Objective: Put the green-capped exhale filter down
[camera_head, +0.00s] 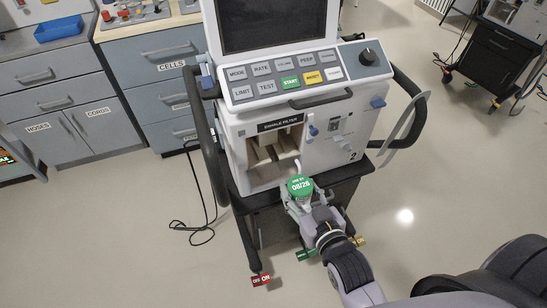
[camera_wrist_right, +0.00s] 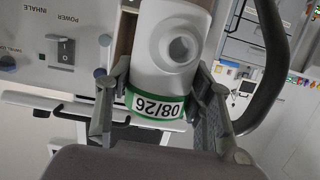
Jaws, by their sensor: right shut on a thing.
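The exhale filter has a green cap marked 08/26 (camera_head: 300,186) and a white body. My right gripper (camera_head: 302,200) is shut on it and holds it just in front of the ventilator's lower front edge. In the right wrist view the filter's white body with a round port (camera_wrist_right: 172,45) and its green band lie between the two fingers of my right gripper (camera_wrist_right: 160,100). The ventilator's open exhale filter bay (camera_head: 272,155) is just behind and left of the filter; no filter shows inside it. My left gripper is not in view.
The ventilator (camera_head: 345,130) has side handles (camera_head: 208,150) and a hanging tube at right. Drawer cabinets (camera_head: 150,75) stand at the left, with a blue tray (camera_head: 58,29) on top. A cable (camera_head: 195,230) lies on the floor. Another cart (camera_head: 500,55) stands back right; floor between is clear.

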